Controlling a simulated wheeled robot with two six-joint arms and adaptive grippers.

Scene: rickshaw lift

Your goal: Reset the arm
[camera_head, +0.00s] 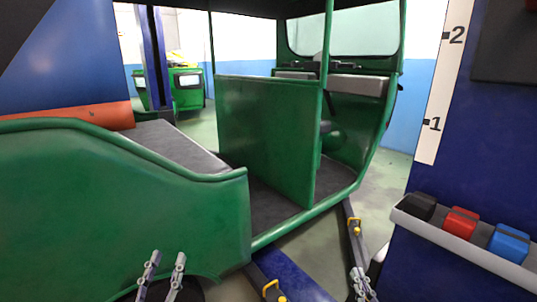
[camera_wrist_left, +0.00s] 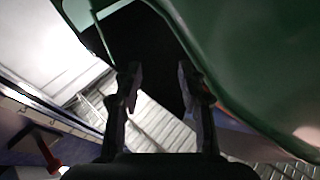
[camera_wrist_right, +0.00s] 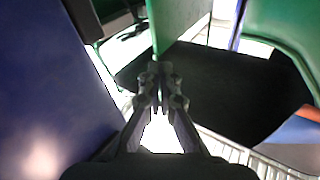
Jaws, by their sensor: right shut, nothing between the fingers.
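My left gripper (camera_head: 164,265) is at the bottom of the head view, in front of the green rickshaw's side (camera_head: 110,205). Its two fingers stand apart and empty, as the left wrist view (camera_wrist_left: 159,82) also shows. My right gripper (camera_head: 362,284) is at the lower right of the head view, near a grey lift arm (camera_head: 357,240). Its fingers are together with nothing between them, which the right wrist view (camera_wrist_right: 162,78) also shows. The arms behind both grippers are mostly out of the head view.
A blue post (camera_head: 440,185) with a white number scale (camera_head: 440,90) stands at the right. Its grey tray (camera_head: 440,237) holds black, red and blue blocks. A lift arm with a yellow handle (camera_head: 272,288) lies low in the middle. Another green vehicle (camera_head: 187,90) stands behind.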

